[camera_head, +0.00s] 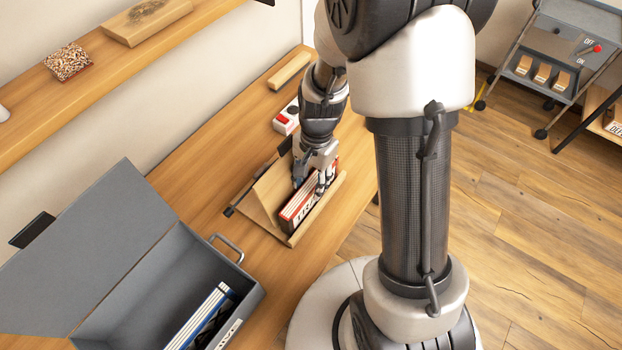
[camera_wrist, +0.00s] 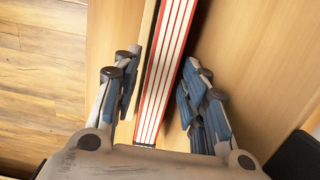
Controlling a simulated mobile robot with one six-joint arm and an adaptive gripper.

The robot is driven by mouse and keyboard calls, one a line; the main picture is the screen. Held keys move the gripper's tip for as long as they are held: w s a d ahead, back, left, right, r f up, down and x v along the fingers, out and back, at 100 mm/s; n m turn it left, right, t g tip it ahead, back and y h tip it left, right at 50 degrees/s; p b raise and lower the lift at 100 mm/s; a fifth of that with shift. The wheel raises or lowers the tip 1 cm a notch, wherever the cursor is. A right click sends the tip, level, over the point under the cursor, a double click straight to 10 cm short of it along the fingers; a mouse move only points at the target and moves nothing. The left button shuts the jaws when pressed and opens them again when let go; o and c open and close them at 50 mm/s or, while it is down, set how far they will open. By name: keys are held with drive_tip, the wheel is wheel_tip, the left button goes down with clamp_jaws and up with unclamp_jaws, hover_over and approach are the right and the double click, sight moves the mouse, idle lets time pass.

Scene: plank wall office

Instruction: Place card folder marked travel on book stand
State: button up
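The wooden book stand (camera_head: 265,207) stands on the desk, with a front ledge and a sloped back. The card folder marked travel (camera_head: 297,208), red and white with partly hidden lettering, rests in the stand behind the ledge. In the wrist view the folder (camera_wrist: 168,65) shows its striped red and white edge, beside the stand's ledge (camera_wrist: 146,50). My gripper (camera_head: 313,182) reaches down over the folder. In the wrist view my gripper (camera_wrist: 160,85) has its fingers spread on both sides of the folder, with a visible gap on the right side.
An open grey box (camera_head: 250,290) with other folders (camera_head: 205,315) stands at the lower left of the desk. A red and white switch box (camera_head: 286,118) and a wooden block (camera_head: 289,71) lie behind the stand. A shelf (camera_head: 60,105) runs along the wall.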

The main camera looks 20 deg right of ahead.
drive_tip(key=shift+r, duration=0.1)
drive_tip(key=s+r+n+t+p, duration=0.1)
drive_tip(key=s+r+n+p, duration=0.1)
drive_tip(key=r, duration=0.9)
drive_tip(key=s+r+n+t+p, duration=0.1)
drive_tip(key=s+r+n+p, duration=0.15)
drive_tip(key=r, duration=0.95)
drive_tip(key=s+r+n+t, duration=0.1)
drive_tip(key=s+r+n, duration=0.1)
drive_tip(key=s, duration=0.1)
drive_tip(key=s+r+n+t, duration=0.1)
drive_tip(key=s+n, duration=0.1)
drive_tip(key=s, duration=0.2)
drive_tip(key=s+r+n+t+h, duration=0.1)
drive_tip(key=s+r+n, duration=0.1)
drive_tip(key=s, duration=0.1)
drive_tip(key=shift+s+r, duration=0.3)
drive_tip(key=shift+s, duration=0.05)
